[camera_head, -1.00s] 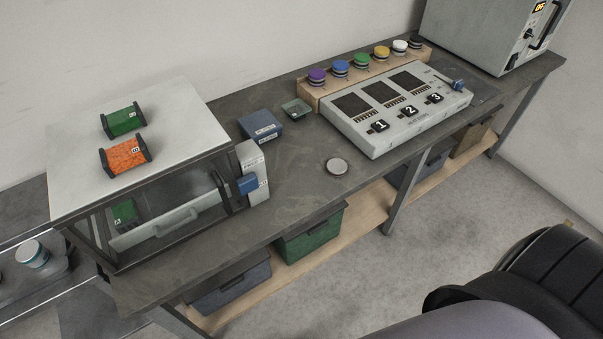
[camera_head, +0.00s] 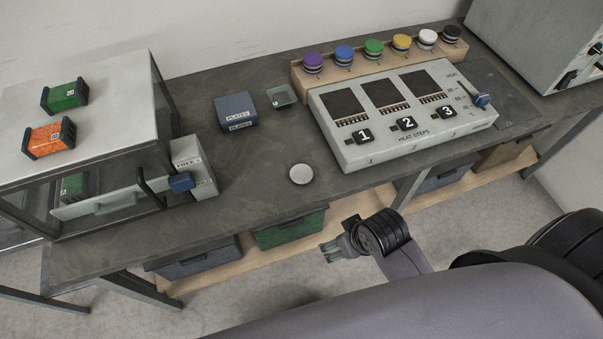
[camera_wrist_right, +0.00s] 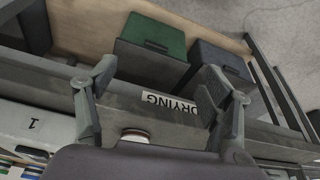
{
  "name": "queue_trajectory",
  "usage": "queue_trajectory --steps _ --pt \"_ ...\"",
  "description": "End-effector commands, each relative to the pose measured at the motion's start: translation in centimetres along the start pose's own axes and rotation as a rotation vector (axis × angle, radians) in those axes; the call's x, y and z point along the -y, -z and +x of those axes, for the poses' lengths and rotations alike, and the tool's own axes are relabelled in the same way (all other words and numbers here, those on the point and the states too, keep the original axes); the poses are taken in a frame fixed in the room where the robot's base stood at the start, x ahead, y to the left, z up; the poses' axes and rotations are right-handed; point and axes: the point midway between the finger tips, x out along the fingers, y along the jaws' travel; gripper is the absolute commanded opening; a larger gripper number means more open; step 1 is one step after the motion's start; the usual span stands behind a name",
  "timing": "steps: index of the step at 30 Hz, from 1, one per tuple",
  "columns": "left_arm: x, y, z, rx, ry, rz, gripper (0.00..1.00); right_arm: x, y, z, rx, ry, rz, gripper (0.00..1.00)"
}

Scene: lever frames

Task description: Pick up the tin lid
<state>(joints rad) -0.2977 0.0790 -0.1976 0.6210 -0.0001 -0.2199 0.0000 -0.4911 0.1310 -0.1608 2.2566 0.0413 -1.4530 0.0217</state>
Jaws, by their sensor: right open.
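The tin lid (camera_head: 301,174) is a small, round, pale disc lying flat on the dark bench, near its front edge. My right gripper (camera_head: 331,253) is in front of the bench, below and slightly right of the lid in the head view, and apart from it. Its fingers are open and empty, and they also show spread in the right wrist view (camera_wrist_right: 160,72). A round white-topped thing (camera_wrist_right: 136,134) at the bottom of that view, partly hidden by the gripper body, looks like the lid. My left gripper is not in view.
A heat-steps panel (camera_head: 408,152) stands right of the lid, with coloured round tins behind it. A blue plates box (camera_head: 237,111) and a small glass dish (camera_head: 281,97) are behind. A glass-fronted cabinet (camera_head: 105,120) stands left. A green bin (camera_head: 290,229) sits below the bench.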

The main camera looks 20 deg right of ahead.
Motion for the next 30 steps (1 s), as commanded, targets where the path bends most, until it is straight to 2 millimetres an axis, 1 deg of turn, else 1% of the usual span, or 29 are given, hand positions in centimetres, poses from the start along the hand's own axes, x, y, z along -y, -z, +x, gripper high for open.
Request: queue_trajectory --steps 1,3,4,7,14,19,21,23,26,30 --pt "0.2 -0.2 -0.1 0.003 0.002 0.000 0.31 0.8 1.7 -1.8 -0.027 0.024 -0.012 0.74" --pt "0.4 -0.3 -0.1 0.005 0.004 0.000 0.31 2.1 3.4 -3.0 -0.038 0.065 -0.031 0.74" --pt "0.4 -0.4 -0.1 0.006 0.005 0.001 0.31 2.6 4.0 -3.2 -0.041 0.080 -0.038 0.74" --pt "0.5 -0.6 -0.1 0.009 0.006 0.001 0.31 4.1 5.9 -3.7 -0.044 0.127 -0.066 0.74" --pt "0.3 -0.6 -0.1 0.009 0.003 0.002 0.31 7.2 10.3 -3.9 -0.027 0.212 -0.147 0.74" --pt "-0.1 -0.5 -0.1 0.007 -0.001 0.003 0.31 8.6 14.5 -4.0 0.027 0.240 -0.223 0.74" --pt "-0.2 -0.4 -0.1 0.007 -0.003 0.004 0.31 8.5 16.4 -4.2 0.066 0.231 -0.250 0.74" --pt "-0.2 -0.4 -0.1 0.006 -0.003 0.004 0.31 8.0 17.9 -4.6 0.102 0.212 -0.264 0.74" --pt "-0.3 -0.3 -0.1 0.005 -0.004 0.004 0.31 6.5 20.5 -5.4 0.164 0.166 -0.266 0.74" --pt "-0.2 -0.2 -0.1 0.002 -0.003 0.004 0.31 3.7 23.5 -7.2 0.234 0.091 -0.231 0.74"
